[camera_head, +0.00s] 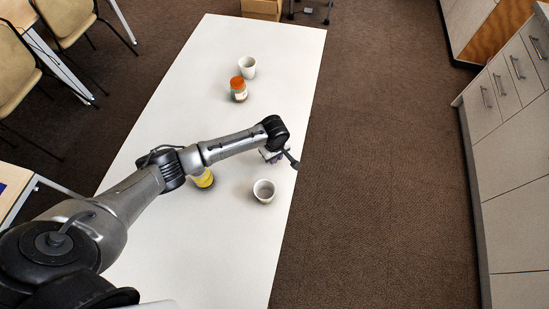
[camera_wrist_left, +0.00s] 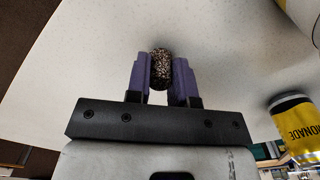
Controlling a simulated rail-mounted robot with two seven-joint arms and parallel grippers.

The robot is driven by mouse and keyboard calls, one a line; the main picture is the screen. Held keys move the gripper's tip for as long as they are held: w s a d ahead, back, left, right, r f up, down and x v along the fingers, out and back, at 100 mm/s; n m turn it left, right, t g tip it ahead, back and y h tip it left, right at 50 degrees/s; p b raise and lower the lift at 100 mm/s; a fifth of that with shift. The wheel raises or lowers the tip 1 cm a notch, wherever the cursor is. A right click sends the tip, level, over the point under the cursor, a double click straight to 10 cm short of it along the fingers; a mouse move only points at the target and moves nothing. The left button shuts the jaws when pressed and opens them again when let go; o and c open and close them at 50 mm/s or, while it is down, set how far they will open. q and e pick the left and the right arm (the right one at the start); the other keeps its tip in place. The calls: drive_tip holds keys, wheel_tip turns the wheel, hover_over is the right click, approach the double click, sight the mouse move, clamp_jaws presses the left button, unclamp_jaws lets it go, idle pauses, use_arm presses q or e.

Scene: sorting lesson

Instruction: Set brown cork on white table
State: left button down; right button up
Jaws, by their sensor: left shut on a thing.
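The brown cork (camera_wrist_left: 160,66) is a speckled brown piece between the purple fingers of my left gripper (camera_wrist_left: 161,82) in the left wrist view. The fingers are shut on it from both sides. In the head view my left gripper (camera_head: 272,155) is over the right part of the white table (camera_head: 185,240), close to its right edge. The cork cannot be made out in the head view. The table also shows behind the cork in the left wrist view (camera_wrist_left: 90,60); whether the cork touches it I cannot tell. My right gripper is not in view.
A white cup (camera_head: 264,191) stands just below my left gripper in the head view. A yellow can (camera_head: 204,180) is partly behind my arm. Farther back stand an orange-lidded jar (camera_head: 238,90) and another white cup (camera_head: 247,67). The table's near part is clear.

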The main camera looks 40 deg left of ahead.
use_arm(q)
drive_tip(key=shift+f, duration=0.65)
drive_tip(key=c, duration=1)
unclamp_jaws()
drive_tip(key=shift+f, duration=0.1)
wheel_tip(320, 180, up, 12)
drive_tip(key=p, duration=0.3)
